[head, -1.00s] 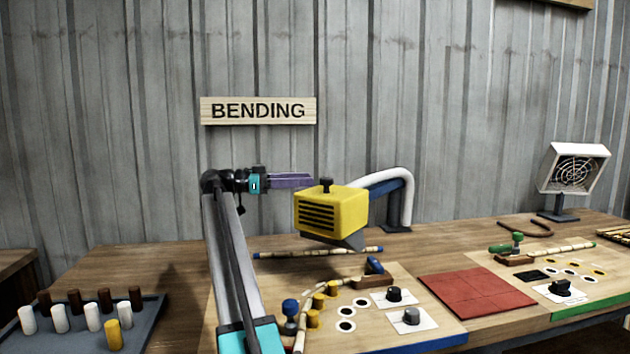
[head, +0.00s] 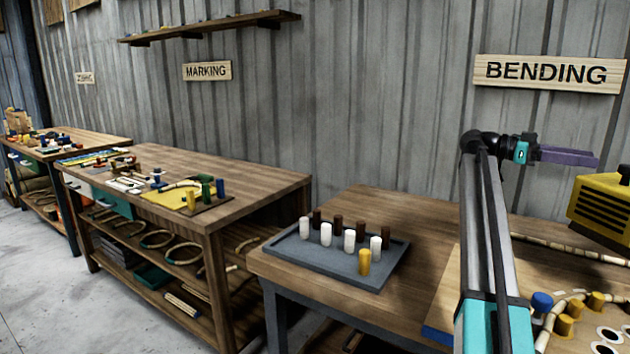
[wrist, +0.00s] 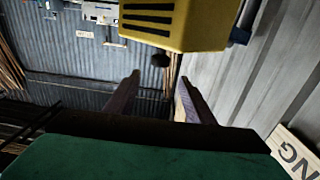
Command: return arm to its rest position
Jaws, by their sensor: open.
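My gripper (head: 568,156) shows at the right of the head view, at the end of my raised arm, with its purple fingers pointing right. In the wrist view my gripper (wrist: 155,100) has its two fingers apart with nothing between them. The yellow slotted box (head: 602,205) of the bending station is just right of and below the fingers in the head view, cut off by the frame edge. The yellow box also fills the top of the wrist view (wrist: 185,25), with a dark knob below it.
A grey tray (head: 290,250) with several white, brown and yellow pegs sits on the bending table (head: 425,240). Another workbench (head: 270,180) with shelves of rings stands to the left. The BENDING sign (head: 548,74) hangs behind my arm. Open floor (head: 60,300) lies at the left.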

